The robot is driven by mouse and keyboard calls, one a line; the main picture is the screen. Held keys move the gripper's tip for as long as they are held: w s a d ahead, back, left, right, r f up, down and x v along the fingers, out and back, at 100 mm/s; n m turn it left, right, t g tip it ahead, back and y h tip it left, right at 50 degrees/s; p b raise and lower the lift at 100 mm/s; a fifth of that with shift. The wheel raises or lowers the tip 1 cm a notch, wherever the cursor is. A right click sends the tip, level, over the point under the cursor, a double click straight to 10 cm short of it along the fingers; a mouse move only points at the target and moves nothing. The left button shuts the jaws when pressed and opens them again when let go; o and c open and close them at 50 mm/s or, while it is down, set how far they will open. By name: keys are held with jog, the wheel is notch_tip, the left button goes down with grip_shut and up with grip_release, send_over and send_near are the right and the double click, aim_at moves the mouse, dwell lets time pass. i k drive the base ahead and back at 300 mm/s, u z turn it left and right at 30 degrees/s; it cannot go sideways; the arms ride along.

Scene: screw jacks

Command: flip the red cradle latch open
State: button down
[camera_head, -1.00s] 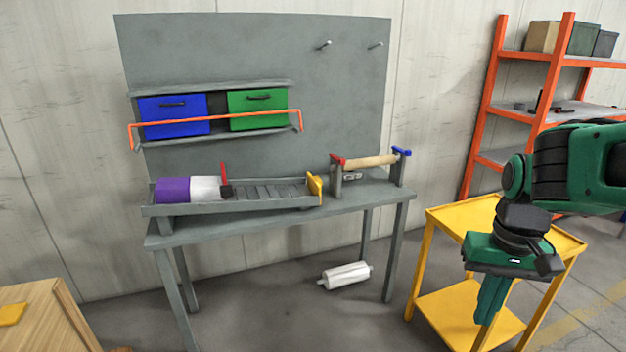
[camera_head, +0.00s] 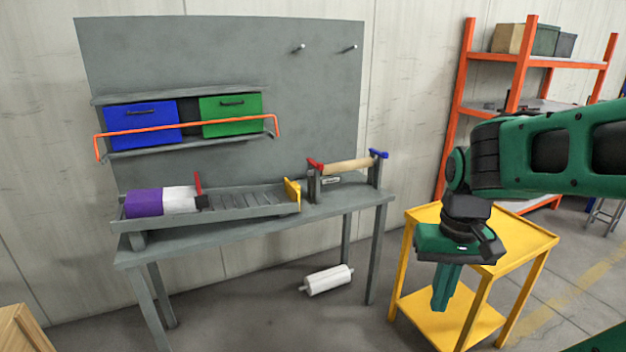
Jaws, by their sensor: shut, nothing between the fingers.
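The red cradle latch (camera_head: 315,164) sits at the left end of the roller cradle on the right part of the grey workbench. A wooden roller (camera_head: 348,166) lies between the two cradle posts. A blue latch (camera_head: 379,154) tops the right post. Both latches lie across the tops of their posts, as far as I can tell at this size. My gripper (camera_head: 440,309) is shut and empty, pointing down in front of the yellow cart, to the right of the bench and well apart from the cradle.
The grey workbench (camera_head: 240,232) carries a sloped rack with purple and white rolls (camera_head: 143,203). An orange bar (camera_head: 185,125) crosses in front of the blue and green boxes. The yellow cart (camera_head: 525,241) stands near my arm. A white roller (camera_head: 328,280) lies on the floor.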

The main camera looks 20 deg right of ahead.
aim_at(320, 167)
jog(key=i, duration=0.85)
jog(key=z, duration=0.05)
